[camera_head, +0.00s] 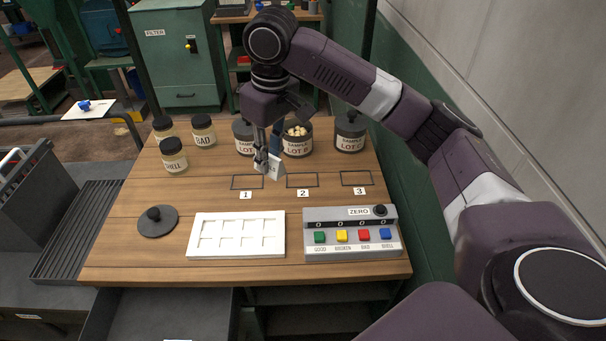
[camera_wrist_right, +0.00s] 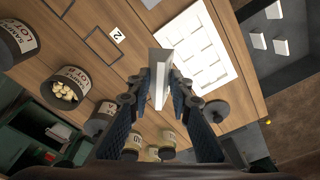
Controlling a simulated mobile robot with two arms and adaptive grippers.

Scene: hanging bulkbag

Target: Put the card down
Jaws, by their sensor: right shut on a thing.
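A small white card (camera_head: 276,168) is in my right gripper (camera_head: 266,160), above the back of the wooden table. It is tilted and lies near the outlines marked 1 and 2, in front of the open lot jar. In the right wrist view the card (camera_wrist_right: 160,82) stands edge-on between the two fingertips, with the gripper shut on it. Whether its lower edge touches the table cannot be told. Three dark rectangle outlines lie on the table: 1 (camera_head: 247,189), 2 (camera_head: 302,187) and 3 (camera_head: 355,185). They look empty. My left gripper is not in view.
Lot jars (camera_head: 350,136) stand behind the outlines; the middle one (camera_head: 297,147) is open with pale pieces. Labelled jars (camera_head: 174,158) stand back left. In front are a white compartment tray (camera_head: 192,236), a button counter (camera_head: 350,247) and a black knobbed disc (camera_head: 157,227).

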